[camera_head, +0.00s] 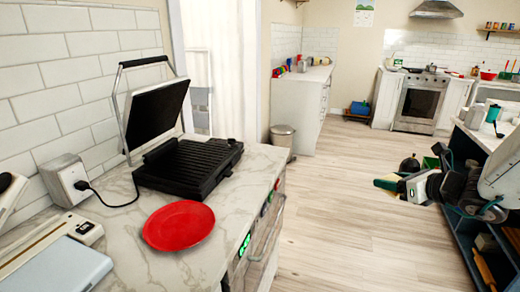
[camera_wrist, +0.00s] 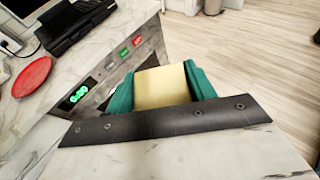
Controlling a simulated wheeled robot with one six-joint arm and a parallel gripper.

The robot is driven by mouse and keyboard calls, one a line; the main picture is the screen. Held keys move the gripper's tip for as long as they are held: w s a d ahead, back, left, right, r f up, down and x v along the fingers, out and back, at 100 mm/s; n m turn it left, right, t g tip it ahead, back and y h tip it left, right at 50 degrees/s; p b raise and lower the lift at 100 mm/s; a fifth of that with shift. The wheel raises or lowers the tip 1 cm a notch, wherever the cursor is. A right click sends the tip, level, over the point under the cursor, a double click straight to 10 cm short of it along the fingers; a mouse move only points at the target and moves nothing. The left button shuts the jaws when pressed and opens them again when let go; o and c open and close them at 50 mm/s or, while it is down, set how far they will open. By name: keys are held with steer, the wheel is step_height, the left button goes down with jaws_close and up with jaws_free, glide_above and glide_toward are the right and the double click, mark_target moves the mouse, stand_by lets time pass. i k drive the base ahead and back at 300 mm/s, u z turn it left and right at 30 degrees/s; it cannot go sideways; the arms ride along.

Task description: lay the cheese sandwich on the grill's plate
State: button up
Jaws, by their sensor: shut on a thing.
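The cheese sandwich (camera_wrist: 161,87) shows as a pale yellow slab between the green fingers of my gripper (camera_wrist: 160,78) in the wrist view. In the head view my gripper (camera_head: 398,184) is at the right, out over the floor, with a tan edge of the sandwich (camera_head: 384,184) at its tip. The black grill stands open on the marble counter at the left, lid (camera_head: 157,108) raised and its ribbed lower plate (camera_head: 190,160) bare. The grill (camera_wrist: 72,25) is at the upper left in the wrist view, apart from my gripper.
A red plate (camera_head: 178,226) lies on the counter (camera_head: 115,235) in front of the grill. A wall socket with a plugged cord (camera_head: 75,183) and a pale appliance (camera_head: 50,268) are at the left. Open floor (camera_head: 340,210) separates the counter from shelving at the right.

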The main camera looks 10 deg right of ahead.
mark_target(206, 161)
steer(key=z, duration=0.5)
steer(key=i, duration=0.8)
steer(key=u, duration=1.95)
